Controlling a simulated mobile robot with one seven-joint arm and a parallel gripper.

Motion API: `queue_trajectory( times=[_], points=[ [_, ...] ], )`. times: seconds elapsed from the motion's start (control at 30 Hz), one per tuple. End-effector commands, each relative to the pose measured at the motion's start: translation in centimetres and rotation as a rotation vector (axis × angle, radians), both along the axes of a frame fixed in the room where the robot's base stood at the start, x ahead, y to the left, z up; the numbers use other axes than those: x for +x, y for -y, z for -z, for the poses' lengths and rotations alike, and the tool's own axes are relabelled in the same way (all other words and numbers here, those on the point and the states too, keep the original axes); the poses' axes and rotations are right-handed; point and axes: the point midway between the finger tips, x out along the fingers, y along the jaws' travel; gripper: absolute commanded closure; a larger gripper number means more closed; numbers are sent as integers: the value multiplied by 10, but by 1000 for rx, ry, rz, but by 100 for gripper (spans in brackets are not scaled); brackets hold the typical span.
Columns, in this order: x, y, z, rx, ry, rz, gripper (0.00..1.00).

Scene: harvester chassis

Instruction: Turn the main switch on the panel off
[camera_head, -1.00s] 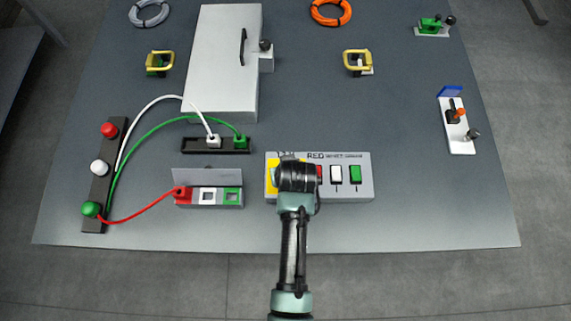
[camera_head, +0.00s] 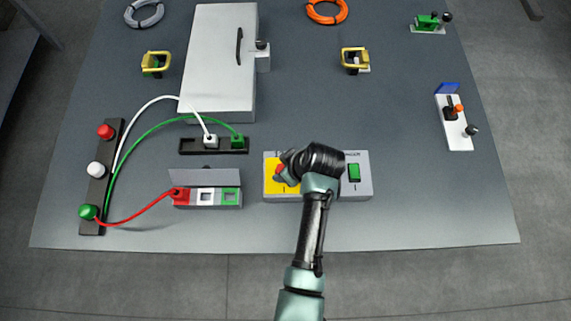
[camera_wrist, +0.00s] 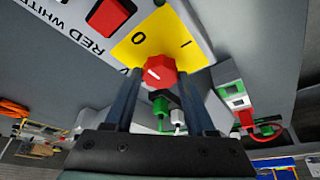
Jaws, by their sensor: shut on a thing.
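The main switch is a red knob (camera_wrist: 157,72) with a white line on a yellow plate (camera_wrist: 170,40) marked 0 and I. In the wrist view the white line slants toward the upper left. The head view shows the yellow plate (camera_head: 279,187) at the left end of the grey panel (camera_head: 363,187), with a bit of the red knob (camera_head: 279,169) beside my gripper. My gripper (camera_wrist: 162,75) is shut on the knob, one finger on each side. My wrist hides the panel's middle in the head view.
A green button (camera_head: 354,172) is on the panel's right. A socket box (camera_head: 207,197) with a raised lid and a red cable stands left of the panel. A black strip (camera_head: 188,146) with white and green plugs lies behind it. The table right of the panel is clear.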

Motion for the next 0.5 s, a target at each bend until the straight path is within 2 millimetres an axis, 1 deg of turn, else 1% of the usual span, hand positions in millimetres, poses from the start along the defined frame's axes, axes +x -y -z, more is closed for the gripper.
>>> queue_trajectory(
  times=[0.4,0.43,0.5],
  points=[
    [1,0,-1,-2,3,-9,100],
    [1,0,-1,-2,3,-9,41],
    [1,0,-1,-2,3,-8,28]
  ],
)
